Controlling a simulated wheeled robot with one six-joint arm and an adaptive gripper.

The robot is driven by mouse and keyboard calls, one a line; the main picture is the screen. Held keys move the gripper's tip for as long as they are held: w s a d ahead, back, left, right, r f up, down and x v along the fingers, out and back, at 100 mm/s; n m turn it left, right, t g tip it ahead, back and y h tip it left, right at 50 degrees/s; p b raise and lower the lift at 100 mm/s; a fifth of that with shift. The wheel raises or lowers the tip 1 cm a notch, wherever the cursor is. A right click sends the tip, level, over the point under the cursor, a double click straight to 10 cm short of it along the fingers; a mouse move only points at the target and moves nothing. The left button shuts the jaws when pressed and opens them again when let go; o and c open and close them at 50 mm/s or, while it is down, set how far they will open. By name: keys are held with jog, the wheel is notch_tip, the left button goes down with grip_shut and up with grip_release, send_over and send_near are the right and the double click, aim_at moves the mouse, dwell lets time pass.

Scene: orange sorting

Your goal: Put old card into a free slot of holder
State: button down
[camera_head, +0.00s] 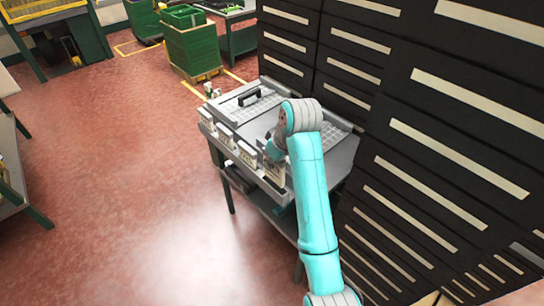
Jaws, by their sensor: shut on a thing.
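My gripper (272,152) is small in view, over the front edge of a grey bench (233,177), with the wrist partly covering it. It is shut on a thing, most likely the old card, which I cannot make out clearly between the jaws. Several small pale label-like plates (247,155) stand in a row along the bench's front edge, left of and below the gripper. They may belong to the holder; I cannot tell which slots are free.
A tray with a black handle (249,97) lies on the bench's far part. Tall dark cabinets (440,120) stand close on the right. Green crates (192,45) stand on a pallet behind. The red floor (120,170) on the left is clear.

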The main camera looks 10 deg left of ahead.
aim_at(272, 178)
jog(key=shift+f, duration=2.95)
jog(key=c, duration=1)
grip_release()
jog(key=shift+c, duration=0.2)
jog(key=v, duration=0.7)
jog(key=shift+d+r, duration=0.1)
jog(key=shift+r, duration=0.05)
